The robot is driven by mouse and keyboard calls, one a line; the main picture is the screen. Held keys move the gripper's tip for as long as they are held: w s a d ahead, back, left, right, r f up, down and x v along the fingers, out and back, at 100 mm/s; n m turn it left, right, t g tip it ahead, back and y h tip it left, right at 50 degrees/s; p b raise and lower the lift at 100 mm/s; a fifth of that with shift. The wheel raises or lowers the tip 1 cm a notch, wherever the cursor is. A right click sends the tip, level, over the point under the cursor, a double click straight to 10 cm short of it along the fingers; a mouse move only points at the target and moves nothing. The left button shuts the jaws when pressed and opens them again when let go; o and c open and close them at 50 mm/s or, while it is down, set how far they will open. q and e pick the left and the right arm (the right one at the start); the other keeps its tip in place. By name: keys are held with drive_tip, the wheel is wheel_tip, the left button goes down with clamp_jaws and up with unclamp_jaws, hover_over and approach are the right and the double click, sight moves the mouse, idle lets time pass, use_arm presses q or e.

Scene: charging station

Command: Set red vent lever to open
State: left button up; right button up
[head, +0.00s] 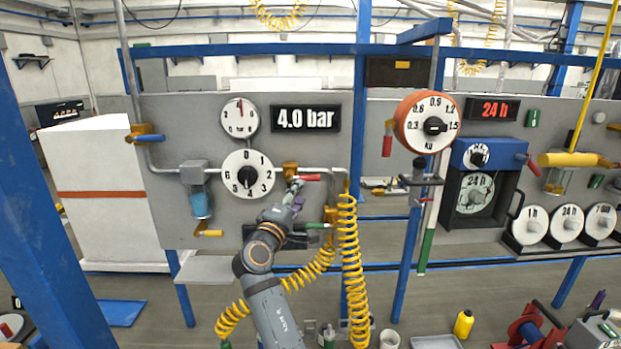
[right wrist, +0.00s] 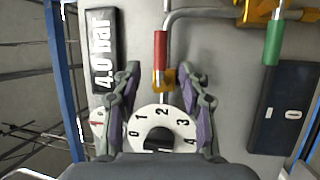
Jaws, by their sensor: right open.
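The red vent lever (head: 309,177) sits on the panel to the right of the numbered dial, its red handle pointing right along the pipe. In the right wrist view the red handle (right wrist: 160,50) points up from its yellow valve part. My right gripper (head: 295,190) is just below and left of the handle. In the right wrist view my right gripper (right wrist: 156,80) is open, with a finger on each side of the lever's lower end. I cannot tell whether a finger touches it. My left gripper is not in view.
The selector dial (head: 248,174) lies left of the gripper, and a green lever (head: 318,225) lies below it. A yellow coiled hose (head: 348,265) hangs just to the right. The 4.0 bar display (head: 305,118) is above. A white shelf (head: 207,268) juts out at lower left.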

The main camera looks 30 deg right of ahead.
sight(309, 179)
drive_tip(key=p+x, duration=0.3)
drive_tip(key=x, duration=0.5)
drive_tip(key=shift+w+d+r, duration=0.1)
drive_tip(key=shift+d, duration=0.05)
drive_tip(key=shift+w+d, duration=0.2)
drive_tip(key=shift+d, duration=0.1)
clamp_jaws()
